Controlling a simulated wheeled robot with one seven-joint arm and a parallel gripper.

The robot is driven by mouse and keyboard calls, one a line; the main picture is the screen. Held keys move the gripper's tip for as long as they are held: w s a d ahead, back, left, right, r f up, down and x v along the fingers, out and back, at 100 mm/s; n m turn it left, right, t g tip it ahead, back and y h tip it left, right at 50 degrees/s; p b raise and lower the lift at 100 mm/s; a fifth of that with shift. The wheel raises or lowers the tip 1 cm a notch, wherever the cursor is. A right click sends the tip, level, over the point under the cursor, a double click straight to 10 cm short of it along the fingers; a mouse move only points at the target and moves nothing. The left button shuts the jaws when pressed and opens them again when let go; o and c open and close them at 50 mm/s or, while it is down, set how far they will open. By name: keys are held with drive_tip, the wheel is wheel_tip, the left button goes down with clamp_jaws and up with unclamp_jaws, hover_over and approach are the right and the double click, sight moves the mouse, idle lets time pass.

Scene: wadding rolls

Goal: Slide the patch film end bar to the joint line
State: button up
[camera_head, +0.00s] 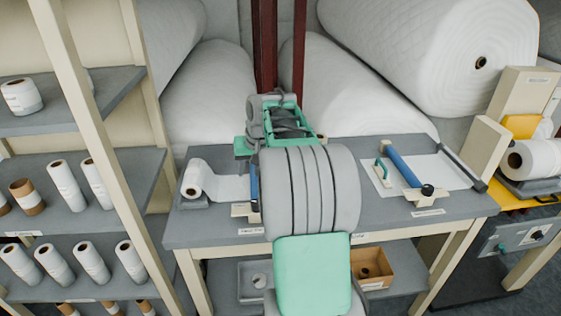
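On the grey worktable (385,216), a white film sheet (447,171) lies flat at the right. A blue bar (403,167) with a pale block and black knob at its near end lies across it. A teal handle (382,172) stands left of this bar. A dark bar (462,167) lies along the sheet's right edge. At the table's left, a white roll (193,179) has film drawn out to another blue bar (254,182), partly hidden by my arm. I cannot tell which bar is the patch film end bar. The joint line is not distinguishable. My gripper's fingers are hidden behind my arm.
Shelves (82,165) with several small rolls stand at the left. Large white wadding rolls (430,50) fill the back behind dark red posts (265,45). A yellow stand (520,195) with a roll is at the right. A cardboard box (372,270) sits below the table.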

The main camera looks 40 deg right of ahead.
drive_tip(key=d+f+m, duration=0.2)
drive_tip(key=d, duration=1.3)
drive_tip(key=shift+t, duration=0.3)
drive_tip(key=p+x, duration=0.2)
drive_tip(key=x, duration=0.6)
drive_tip(key=shift+s+d, duration=0.15)
drive_tip(key=shift+c, duration=0.4)
clamp_jaws()
